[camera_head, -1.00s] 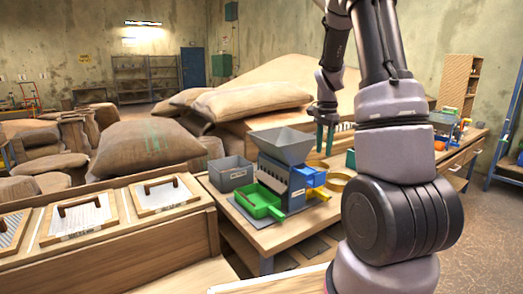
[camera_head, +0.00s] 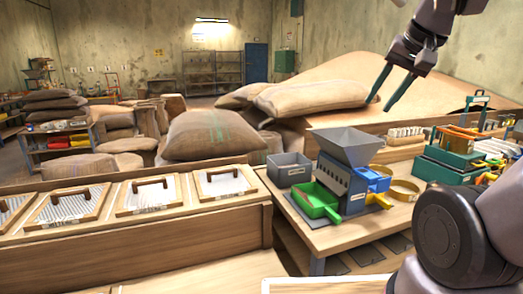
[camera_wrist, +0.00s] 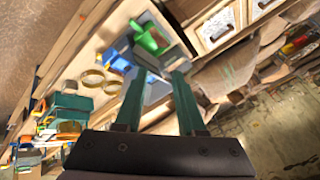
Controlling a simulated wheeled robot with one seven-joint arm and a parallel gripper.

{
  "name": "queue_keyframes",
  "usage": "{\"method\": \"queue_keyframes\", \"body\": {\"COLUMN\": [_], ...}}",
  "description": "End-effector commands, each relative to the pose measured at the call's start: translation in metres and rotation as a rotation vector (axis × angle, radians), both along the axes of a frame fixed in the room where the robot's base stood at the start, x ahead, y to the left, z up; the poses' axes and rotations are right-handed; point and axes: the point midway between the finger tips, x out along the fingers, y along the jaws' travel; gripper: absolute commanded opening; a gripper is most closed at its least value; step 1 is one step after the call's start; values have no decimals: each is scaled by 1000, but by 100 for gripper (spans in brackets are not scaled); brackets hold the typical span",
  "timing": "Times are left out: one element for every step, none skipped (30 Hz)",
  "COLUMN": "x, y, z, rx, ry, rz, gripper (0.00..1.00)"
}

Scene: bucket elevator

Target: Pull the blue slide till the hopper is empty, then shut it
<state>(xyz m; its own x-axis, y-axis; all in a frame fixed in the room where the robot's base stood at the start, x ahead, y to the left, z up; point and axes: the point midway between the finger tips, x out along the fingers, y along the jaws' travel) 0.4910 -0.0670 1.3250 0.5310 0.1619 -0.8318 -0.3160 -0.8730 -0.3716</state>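A grey hopper (camera_head: 349,143) sits on a dark machine body on the wooden bench. Blue parts (camera_head: 374,181) stick out on its right side; which one is the slide I cannot tell. A green tray (camera_head: 315,203) lies at its front left. The hopper's contents are hidden. My gripper (camera_head: 387,97) has green fingers and is open and empty, raised above and to the right of the hopper, touching nothing. In the wrist view the open fingers (camera_wrist: 159,73) are apart, with the blue parts (camera_wrist: 118,62) and green tray (camera_wrist: 149,38) beyond them.
A grey bin (camera_head: 288,169) stands left of the machine. A yellow ring (camera_head: 404,190) lies to its right, and a green device (camera_head: 448,165) stands farther right. Large sacks (camera_head: 212,137) lie behind. Wooden lidded boxes (camera_head: 148,196) line the left.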

Motion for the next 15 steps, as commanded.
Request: {"method": "queue_keyframes", "body": {"x": [-9, -13, -17, -19, -21, -23, -23, -24, -24, -24, -23, -22, -20, -17, -12], "y": [4, 5, 7, 8, 9, 10, 10, 10, 10, 10, 10, 9, 8, 7, 4], "z": [2, 2, 3, 3, 3, 3, 3, 3, 2, 3, 2, 2, 1, 0, -2], "rx": [-11, -17, -24, -28, -31, -33, -35, -36, -36, -36, -34, -27, -15, 2, 37], "ry": [-26, -35, -47, -53, -58, -62, -63, -65, -65, -64, -63, -59, -52, -42, -22], "rz": [22, 33, 45, 51, 55, 60, 63, 64, 64, 65, 62, 53, 41, 19, -22], "gripper": [39, 39, 39, 31, 20, 4, 0, 0, 0, 0, 0, 0, 0, 0, 0]}}
